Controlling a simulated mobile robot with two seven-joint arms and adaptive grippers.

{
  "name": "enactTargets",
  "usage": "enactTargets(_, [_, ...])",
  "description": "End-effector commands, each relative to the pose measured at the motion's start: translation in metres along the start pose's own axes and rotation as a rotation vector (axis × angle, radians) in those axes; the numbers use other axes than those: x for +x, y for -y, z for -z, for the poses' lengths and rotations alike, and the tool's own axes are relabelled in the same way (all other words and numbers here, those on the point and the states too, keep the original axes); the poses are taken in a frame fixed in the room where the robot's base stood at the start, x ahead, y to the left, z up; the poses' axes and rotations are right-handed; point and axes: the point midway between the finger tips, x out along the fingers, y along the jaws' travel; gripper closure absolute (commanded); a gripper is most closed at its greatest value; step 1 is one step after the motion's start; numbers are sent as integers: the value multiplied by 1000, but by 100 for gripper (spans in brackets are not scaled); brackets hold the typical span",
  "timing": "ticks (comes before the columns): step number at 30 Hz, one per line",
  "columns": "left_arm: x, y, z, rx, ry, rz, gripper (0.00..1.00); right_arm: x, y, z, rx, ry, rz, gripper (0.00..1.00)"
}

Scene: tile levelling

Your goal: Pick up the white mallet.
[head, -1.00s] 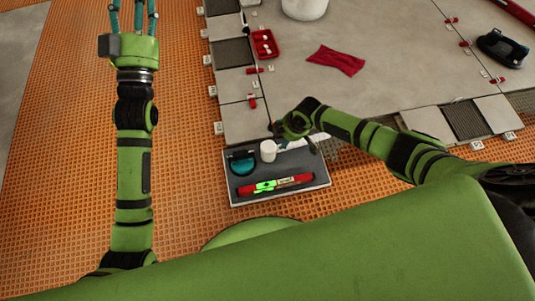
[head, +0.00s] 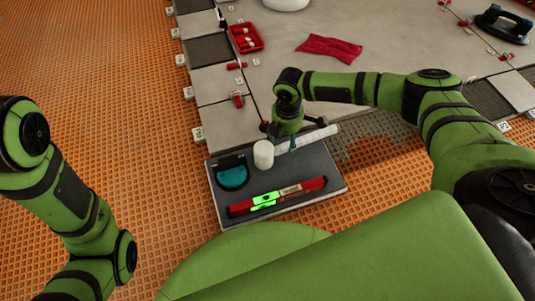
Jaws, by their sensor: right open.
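The white mallet lies on the grey tray (head: 335,187). Its round white head (head: 263,154) is at the left and its pale handle (head: 318,136) runs to the right. My right gripper (head: 290,143) is open and points down over the handle, just right of the head. It hides part of the handle, and I cannot tell whether the fingers touch it. My left arm is at the left edge, with its gripper out of view.
On the tray, a teal and black tool (head: 232,173) lies left of the mallet, and a red level (head: 277,197) lies in front. Behind are grey tiles (head: 390,45), a red tray of small parts (head: 246,38), a red cloth (head: 329,47) and a black-handled tool (head: 504,23).

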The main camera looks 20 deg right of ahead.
Motion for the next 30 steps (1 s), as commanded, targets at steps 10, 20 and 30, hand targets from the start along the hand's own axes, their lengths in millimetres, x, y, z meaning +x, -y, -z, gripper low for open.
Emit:
enactTargets(10, [-24, -11, 14, -12, -9, 0, 48, 34, -4, 1, 0, -1, -4, 37])
enactTargets(20, [-31, -17, 20, -22, -9, 2, 48, 53, -4, 1, 2, -2, -3, 37])
enactTargets(30, [-30, -17, 20, -22, -11, 2, 48, 53, -4, 1, 2, -2, -2, 100])
